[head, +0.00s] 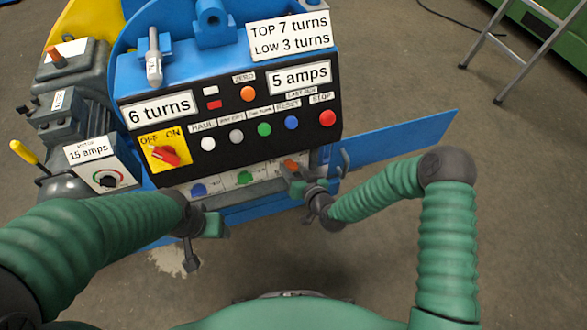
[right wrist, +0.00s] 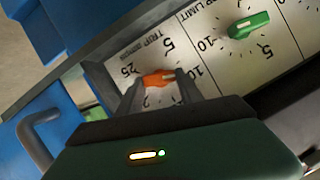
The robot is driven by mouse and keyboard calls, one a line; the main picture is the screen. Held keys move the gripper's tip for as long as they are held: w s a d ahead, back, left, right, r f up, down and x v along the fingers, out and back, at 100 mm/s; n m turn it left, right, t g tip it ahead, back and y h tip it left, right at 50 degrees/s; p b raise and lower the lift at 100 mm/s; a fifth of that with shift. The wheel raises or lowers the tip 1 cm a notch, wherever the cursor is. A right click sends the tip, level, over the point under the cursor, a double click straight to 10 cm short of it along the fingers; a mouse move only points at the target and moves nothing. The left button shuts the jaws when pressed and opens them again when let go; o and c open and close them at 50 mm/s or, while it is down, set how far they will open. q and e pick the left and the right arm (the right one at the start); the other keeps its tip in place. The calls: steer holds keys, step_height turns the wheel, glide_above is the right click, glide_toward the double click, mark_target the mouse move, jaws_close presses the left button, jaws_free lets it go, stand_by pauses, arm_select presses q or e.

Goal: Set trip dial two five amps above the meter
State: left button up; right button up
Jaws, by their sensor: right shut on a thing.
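The trip dial is an orange knob (right wrist: 158,79) on a white panel in the right wrist view, with printed marks such as 5, 10 and 25 around it. My right gripper (right wrist: 160,88) is shut on this knob, its fingers on either side. I cannot clearly tell which mark the knob points at. In the head view the orange knob (head: 291,164) shows at the right of the lower panel, with my right gripper (head: 297,183) at it.
A green knob (right wrist: 249,25) sits beside the trip dial, and a blue knob (head: 199,190) is further left. The black console (head: 220,120) has several buttons and a red switch on yellow (head: 165,155). A motor box (head: 103,165) reads 15 amps. A blue plate (head: 400,138) extends right.

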steer(key=shift+c, duration=0.3)
steer(key=shift+d+f, duration=0.1)
steer(key=o, duration=1.4)
steer(key=shift+s, duration=0.1)
